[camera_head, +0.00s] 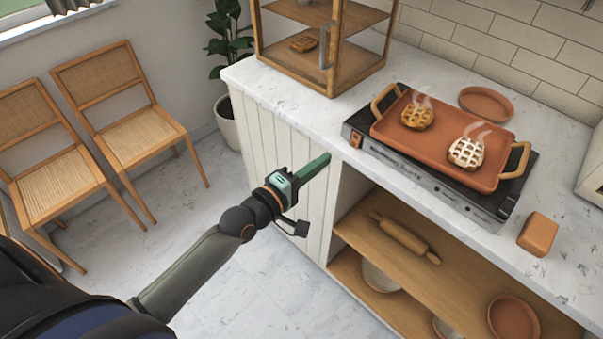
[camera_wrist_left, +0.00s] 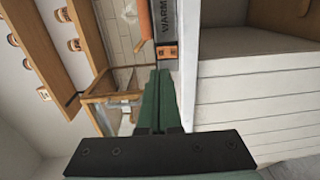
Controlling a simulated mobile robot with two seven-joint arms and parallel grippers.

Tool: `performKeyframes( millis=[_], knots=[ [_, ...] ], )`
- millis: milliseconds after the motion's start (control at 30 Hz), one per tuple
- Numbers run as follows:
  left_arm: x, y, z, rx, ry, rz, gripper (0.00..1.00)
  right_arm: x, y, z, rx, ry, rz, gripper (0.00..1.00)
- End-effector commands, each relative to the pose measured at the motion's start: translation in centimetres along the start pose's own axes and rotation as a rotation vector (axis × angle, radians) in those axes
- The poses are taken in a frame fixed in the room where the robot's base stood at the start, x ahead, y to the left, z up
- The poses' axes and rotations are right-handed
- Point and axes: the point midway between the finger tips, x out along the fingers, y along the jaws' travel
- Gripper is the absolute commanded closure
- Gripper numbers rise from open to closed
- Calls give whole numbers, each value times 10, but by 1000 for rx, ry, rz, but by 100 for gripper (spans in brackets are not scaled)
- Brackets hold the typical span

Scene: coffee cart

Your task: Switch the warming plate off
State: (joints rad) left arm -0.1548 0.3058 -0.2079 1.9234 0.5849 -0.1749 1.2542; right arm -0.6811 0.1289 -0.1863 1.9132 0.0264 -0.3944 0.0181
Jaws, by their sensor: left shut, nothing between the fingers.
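The warming plate (camera_head: 427,178) is a flat grey and black unit on the counter. A small orange-brown rocker switch (camera_head: 356,141) is at the left end of its front face. The switch also shows in the left wrist view (camera_wrist_left: 167,52), just beyond the fingertips; I cannot tell which way it is set. A terracotta tray (camera_head: 437,152) with two steaming waffles sits on the plate. My left gripper (camera_head: 325,158) is shut and empty, in front of the counter edge, left of and a little below the switch, apart from it. Its green fingers (camera_wrist_left: 159,75) point toward the switch.
A wooden display case (camera_head: 330,85) stands left of the plate. A terracotta dish (camera_head: 486,102) lies behind it and a brown block (camera_head: 538,233) to its right. Below are open shelves with a rolling pin (camera_head: 404,236). The floor at left is clear before two chairs.

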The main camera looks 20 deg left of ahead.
Motion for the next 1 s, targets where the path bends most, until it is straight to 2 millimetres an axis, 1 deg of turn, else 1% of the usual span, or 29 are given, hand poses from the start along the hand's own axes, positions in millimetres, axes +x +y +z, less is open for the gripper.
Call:
performKeyframes(
  millis=[33,100,200,300,500,933,1000],
  knots=[
    [-11,-1,0,1,0,-3,100,1,1,-1,0,2,1,54],
    [-21,0,0,2,0,-3,100,1,1,-1,-1,3,2,54],
    [-33,0,0,1,0,-4,100,1,1,0,-1,3,2,54],
    [-41,1,0,1,0,-2,100,2,1,0,-1,3,2,54],
    [-46,2,-1,1,1,-1,100,2,2,0,-1,3,2,54],
    [-45,1,0,1,0,-1,100,1,2,-1,-3,4,3,54],
    [-46,-2,0,16,1,-11,100,1,2,-1,-3,4,3,54]
  ],
)
